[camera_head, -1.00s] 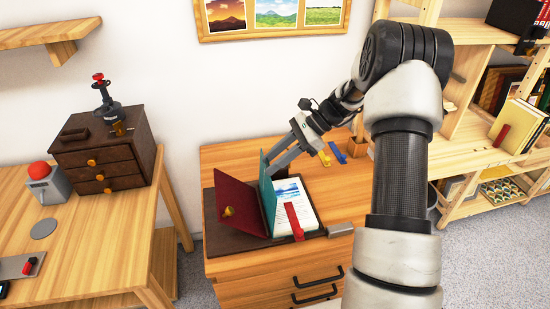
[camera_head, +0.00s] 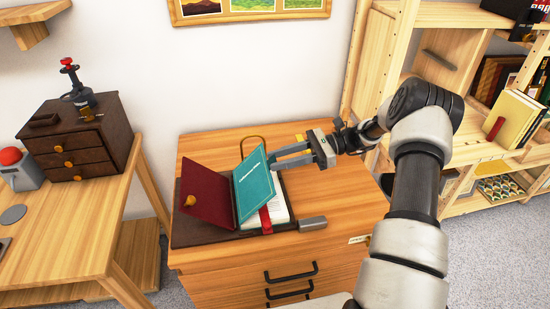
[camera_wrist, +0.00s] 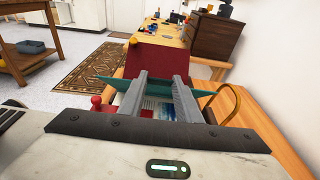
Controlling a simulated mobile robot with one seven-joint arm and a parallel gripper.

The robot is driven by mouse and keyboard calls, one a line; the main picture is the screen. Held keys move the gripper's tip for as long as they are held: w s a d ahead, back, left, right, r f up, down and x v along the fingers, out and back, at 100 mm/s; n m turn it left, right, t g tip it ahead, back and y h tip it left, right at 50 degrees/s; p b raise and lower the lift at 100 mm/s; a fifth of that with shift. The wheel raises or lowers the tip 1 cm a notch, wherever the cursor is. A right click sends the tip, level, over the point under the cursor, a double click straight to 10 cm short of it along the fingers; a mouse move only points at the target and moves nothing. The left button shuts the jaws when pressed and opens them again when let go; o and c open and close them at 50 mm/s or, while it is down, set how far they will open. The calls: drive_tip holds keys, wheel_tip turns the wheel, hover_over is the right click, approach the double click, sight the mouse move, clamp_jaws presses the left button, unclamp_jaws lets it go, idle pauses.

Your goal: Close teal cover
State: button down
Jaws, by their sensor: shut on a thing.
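An open book lies on a dark mat (camera_head: 200,238) on the wooden cabinet. Its teal cover (camera_head: 256,190) is raised and leans over the white printed page (camera_head: 280,209), still apart from it. The teal cover also shows in the wrist view (camera_wrist: 207,94). The dark red cover (camera_head: 210,188) with a gold knob is tilted up to its left. My gripper (camera_head: 272,161) comes from the right and is shut on the teal cover at its upper right edge. In the wrist view the two grey fingers (camera_wrist: 163,82) hide part of it.
A red strap (camera_head: 265,221) lies at the page's front edge, and a grey block (camera_head: 312,223) sits beside it. A thin gold loop (camera_head: 252,142) stands behind the book. The cabinet top (camera_head: 345,195) is clear to the right.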

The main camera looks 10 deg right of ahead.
drive_tip(key=d+f+b, duration=0.1)
drive_tip(key=f, duration=0.2)
drive_tip(key=d+f+b, duration=0.2)
drive_tip(key=f, duration=0.1)
drive_tip(key=d+f+b, duration=0.1)
drive_tip(key=f+b, duration=0.1)
drive_tip(key=f, duration=0.1)
drive_tip(key=shift+d+f, duration=0.2)
drive_tip(key=shift+f, duration=0.1)
drive_tip(key=shift+d+f+b, duration=0.15)
drive_tip(key=shift+f+b, duration=0.6)
drive_tip(key=shift+f, duration=0.5)
drive_tip(key=c, duration=1.3)
unclamp_jaws()
drive_tip(key=shift+c, duration=0.2)
drive_tip(key=shift+o, duration=0.3)
drive_tip(key=shift+r, duration=0.15)
